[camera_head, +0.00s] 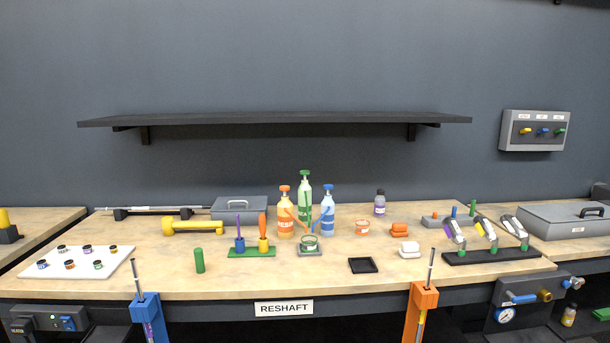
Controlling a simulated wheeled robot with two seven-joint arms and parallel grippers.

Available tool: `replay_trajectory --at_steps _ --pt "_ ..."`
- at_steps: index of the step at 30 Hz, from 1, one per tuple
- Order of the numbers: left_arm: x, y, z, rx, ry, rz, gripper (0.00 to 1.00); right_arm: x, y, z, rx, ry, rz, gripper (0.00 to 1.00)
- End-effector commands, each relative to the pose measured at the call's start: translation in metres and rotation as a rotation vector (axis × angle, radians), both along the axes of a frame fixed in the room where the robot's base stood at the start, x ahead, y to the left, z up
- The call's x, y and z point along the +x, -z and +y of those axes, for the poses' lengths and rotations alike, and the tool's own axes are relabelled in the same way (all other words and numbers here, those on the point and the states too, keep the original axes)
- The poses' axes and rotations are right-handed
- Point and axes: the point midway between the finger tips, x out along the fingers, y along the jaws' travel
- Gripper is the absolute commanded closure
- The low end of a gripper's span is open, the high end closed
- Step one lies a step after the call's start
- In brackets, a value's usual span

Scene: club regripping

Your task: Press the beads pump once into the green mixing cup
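Three pump bottles stand together at the middle back of the bench: an orange one (285,222), a green one (304,205) and a blue one (327,215). Each has a pump head in its own colour, and thin spouts slant down toward the front. Their labels are too small to read, so I cannot tell which holds beads. Neither of my grippers shows in the head view.
A green tray (251,252) with upright brushes stands left of the cup. A green cylinder (199,261), yellow dumbbell-shaped object (193,227), orange tub (362,228) and black square tray (363,265) are nearby. Blue (146,306) and orange (422,298) shaft holders rise at the front edge.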

Motion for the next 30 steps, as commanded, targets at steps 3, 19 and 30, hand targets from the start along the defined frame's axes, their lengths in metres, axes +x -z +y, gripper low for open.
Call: replay_trajectory --at_steps 3,19,30 --pt "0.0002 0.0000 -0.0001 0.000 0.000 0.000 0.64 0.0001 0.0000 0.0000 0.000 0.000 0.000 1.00" --pt "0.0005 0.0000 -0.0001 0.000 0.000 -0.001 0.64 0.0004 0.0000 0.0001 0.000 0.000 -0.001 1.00" --pt "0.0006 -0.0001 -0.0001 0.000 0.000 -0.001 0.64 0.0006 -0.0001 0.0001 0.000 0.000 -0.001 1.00"
